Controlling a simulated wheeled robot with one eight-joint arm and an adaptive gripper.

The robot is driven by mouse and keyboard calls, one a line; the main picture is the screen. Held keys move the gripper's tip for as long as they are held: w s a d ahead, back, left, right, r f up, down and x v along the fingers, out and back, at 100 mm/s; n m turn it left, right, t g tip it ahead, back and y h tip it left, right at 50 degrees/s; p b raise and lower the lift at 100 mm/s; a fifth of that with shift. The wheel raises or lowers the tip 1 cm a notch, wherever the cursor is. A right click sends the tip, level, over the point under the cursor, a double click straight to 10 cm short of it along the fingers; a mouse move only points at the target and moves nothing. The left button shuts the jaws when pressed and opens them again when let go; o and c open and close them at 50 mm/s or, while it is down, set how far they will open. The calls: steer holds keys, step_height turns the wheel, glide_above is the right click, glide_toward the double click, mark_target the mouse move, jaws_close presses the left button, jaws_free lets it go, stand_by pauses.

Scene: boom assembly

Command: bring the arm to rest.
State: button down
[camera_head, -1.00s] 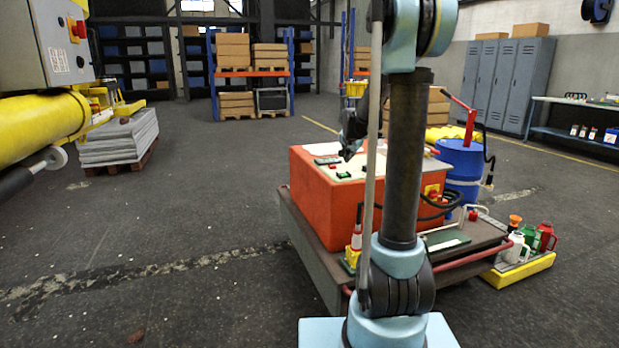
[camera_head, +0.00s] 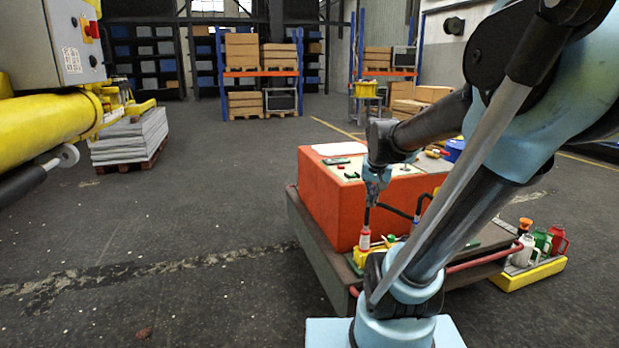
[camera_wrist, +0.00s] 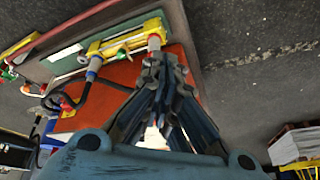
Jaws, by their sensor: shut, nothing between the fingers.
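My arm rises from its pale blue base and leans right. Its forearm reaches back left to my gripper (camera_head: 376,190), which points down at the front face of the orange box (camera_head: 330,210). In the wrist view my gripper (camera_wrist: 160,62) has its fingers together, with nothing seen between them.
The orange box sits on a dark cart (camera_head: 325,265). A yellow tray (camera_head: 527,275) with several bottles lies to the right. A pallet of grey slabs (camera_head: 130,140) and a yellow boom (camera_head: 40,125) are at left. The floor (camera_head: 200,200) between is open.

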steer(key=s+f+n+g, duration=0.1)
steer(key=s+f, duration=0.3)
steer(key=s, duration=0.4)
steer(key=s+f+n+g, duration=0.1)
steer(key=s+f+n, duration=0.1)
steer(key=s+f, duration=0.3)
steer(key=s, duration=0.4)
steer(key=shift+s+a+n, duration=0.2)
steer(key=shift+a+n, duration=0.1)
steer(key=shift+a, duration=0.05)
steer(key=shift+w+f+g, duration=0.2)
steer(key=shift+w+g, duration=0.1)
steer(key=shift+w, duration=0.2)
